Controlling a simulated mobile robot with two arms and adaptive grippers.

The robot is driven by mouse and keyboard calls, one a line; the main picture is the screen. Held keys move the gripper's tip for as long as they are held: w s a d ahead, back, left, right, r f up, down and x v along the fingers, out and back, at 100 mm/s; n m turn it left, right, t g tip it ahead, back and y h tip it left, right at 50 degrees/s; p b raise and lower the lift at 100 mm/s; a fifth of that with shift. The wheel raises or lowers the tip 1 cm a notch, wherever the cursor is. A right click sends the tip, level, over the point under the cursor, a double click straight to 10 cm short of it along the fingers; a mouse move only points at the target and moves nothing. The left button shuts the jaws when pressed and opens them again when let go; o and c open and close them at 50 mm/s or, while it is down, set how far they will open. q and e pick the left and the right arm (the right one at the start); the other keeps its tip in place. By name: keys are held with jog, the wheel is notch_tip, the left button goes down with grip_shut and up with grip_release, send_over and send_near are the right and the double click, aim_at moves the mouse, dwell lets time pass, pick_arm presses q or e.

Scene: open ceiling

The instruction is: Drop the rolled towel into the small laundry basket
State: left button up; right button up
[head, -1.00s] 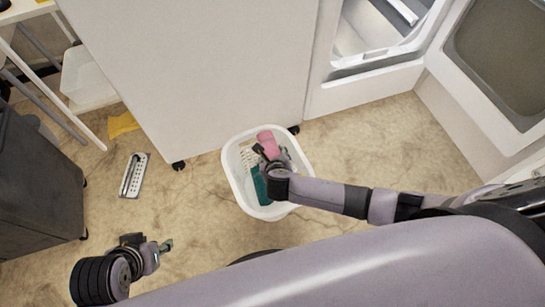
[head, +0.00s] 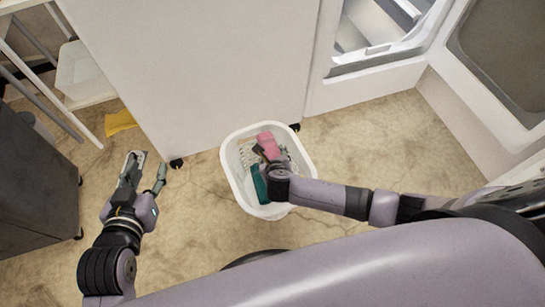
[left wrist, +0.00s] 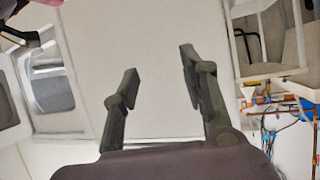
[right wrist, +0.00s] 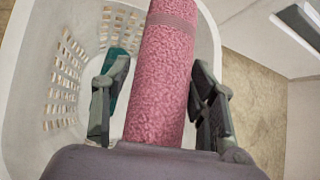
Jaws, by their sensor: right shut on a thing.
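The rolled towel (head: 269,141) is pink and shows large in the right wrist view (right wrist: 163,75), lying lengthwise between my right fingers. My right gripper (head: 270,158) is shut on it and is over the small laundry basket (head: 232,169) in the head view. The basket is white with slotted walls, and its wall also shows in the right wrist view (right wrist: 22,75). A dark teal thing (head: 259,184) is inside the basket. How far the towel is above the basket floor cannot be told. My left gripper (head: 148,172) is open and empty, left of the basket; its fingers are spread in the left wrist view (left wrist: 158,75).
A large white cabinet (head: 200,70) stands behind the basket. An open white door with a dark window (head: 500,60) is at right. A yellow cloth (head: 119,122) lies on the floor at left, near a dark cabinet (head: 35,180). Floor between left gripper and basket is clear.

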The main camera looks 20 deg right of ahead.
jog(key=shift+f+b, duration=0.7)
jog(key=shift+f, duration=0.05)
jog(key=shift+f+b, duration=0.5)
jog(key=shift+b, duration=0.15)
pick_arm(q)
notch_tip(320, 180, up, 14)
jog(key=w+d+t+h, duration=0.2)
jog(key=t, duration=0.6)
jog(key=shift+d, duration=0.25)
pick_arm(e)
jog(key=shift+f, duration=0.1)
pick_arm(q)
jog(key=shift+f, duration=0.1)
pick_arm(e)
jog(key=o, duration=1.2)
jog(key=shift+o, duration=0.2)
jog(key=shift+s, duration=0.1)
jog(key=v, duration=1.2)
